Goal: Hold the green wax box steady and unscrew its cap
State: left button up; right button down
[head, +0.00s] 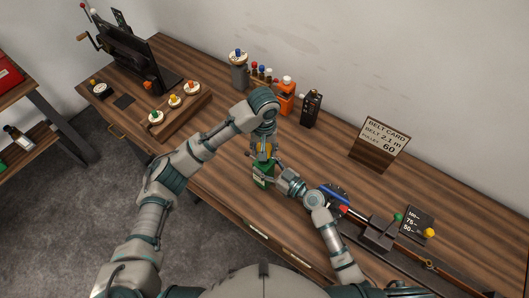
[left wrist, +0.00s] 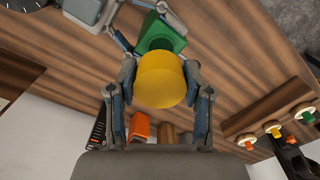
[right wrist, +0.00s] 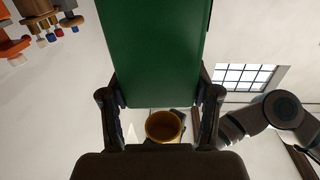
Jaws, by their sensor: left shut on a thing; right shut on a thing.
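The green wax box (head: 262,175) is upright at the front middle of the bench. My right gripper (head: 273,181) is shut on its sides, and the box fills the space between the fingers in the right wrist view (right wrist: 160,50). My left gripper (head: 262,151) is above the box, shut on the yellow cap (left wrist: 160,82). In the right wrist view the cap (right wrist: 163,126) shows its hollow underside, with a gap between it and the box. The box's top (left wrist: 160,35) shows partly behind the cap in the left wrist view.
A wooden tray (head: 180,116) with several coloured-knob pieces is at left. An orange bottle (head: 286,98) and a black bottle (head: 311,108) stand behind. A belt card (head: 380,143) is at right, and a dark rail device (head: 380,234) lies at front right.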

jog(key=shift+c, duration=0.9)
grip_release()
